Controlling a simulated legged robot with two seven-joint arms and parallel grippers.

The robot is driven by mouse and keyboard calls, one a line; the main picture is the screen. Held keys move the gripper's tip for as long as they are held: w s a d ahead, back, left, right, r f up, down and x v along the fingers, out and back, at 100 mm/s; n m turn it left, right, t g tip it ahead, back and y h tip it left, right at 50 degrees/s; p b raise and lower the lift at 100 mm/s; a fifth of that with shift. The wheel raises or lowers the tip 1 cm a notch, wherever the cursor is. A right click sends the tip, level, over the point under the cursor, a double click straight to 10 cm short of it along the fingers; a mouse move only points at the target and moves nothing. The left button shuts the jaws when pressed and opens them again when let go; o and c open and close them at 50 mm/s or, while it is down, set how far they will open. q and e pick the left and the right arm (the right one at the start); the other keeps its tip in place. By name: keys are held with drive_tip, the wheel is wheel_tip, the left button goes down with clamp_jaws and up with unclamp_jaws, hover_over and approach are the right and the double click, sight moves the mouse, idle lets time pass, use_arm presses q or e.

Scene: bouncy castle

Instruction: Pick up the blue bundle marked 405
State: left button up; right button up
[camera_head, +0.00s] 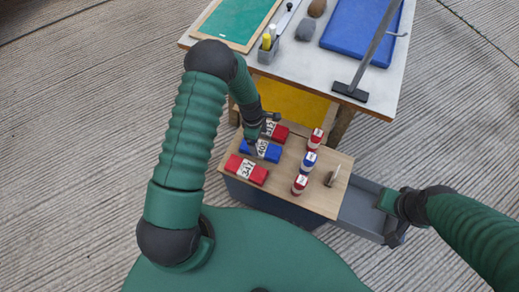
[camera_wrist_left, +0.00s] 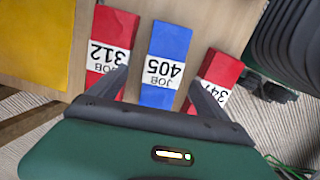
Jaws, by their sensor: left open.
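The blue bundle (camera_head: 272,152) with a white label lies on a wooden board (camera_head: 322,206) between two red bundles. In the left wrist view the blue bundle (camera_wrist_left: 170,42) reads JOB 405, upside down. My left gripper (camera_head: 257,140) is over it and partly hides it in the head view. In the left wrist view the left gripper (camera_wrist_left: 160,76) is open, its fingers on either side of the blue bundle, with nothing held. Whether they touch it is unclear. My right gripper (camera_head: 396,230) is at the grey tray on the right; its jaws are not clear.
Red bundle 312 (camera_wrist_left: 116,28) and red bundle 347 (camera_wrist_left: 219,70) lie close on either side. Small red and blue banded blocks (camera_head: 308,161) stand to the right on the board. A grey tray (camera_head: 362,208) adjoins it. A white table (camera_head: 300,70) stands behind.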

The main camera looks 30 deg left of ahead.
sight(260, 147)
use_arm(q)
drive_tip(key=shift+s+d+f+b, duration=0.2)
drive_tip(key=shift+d+f+b, duration=0.15)
drive_tip(key=shift+d+f, duration=0.5)
wheel_tip(260, 147, down, 2)
drive_tip(key=shift+s+b, duration=0.1)
drive_tip(key=shift+b, duration=0.2)
drive_tip(key=shift+a+f, duration=0.75)
drive_tip(key=shift+f, duration=0.25)
drive_tip(key=shift+d+r, duration=0.15)
drive_tip(key=shift+d, duration=0.4)
drive_tip(key=c, duration=0.9)
drive_tip(key=shift+c, duration=1.2)
drive_tip(key=shift+a, duration=0.3)
drive_tip(key=c, duration=0.5)
use_arm(e)
drive_tip(key=shift+s+d+f, duration=0.15)
drive_tip(key=shift+d+f, duration=0.35)
drive_tip(key=shift+f, duration=0.35)
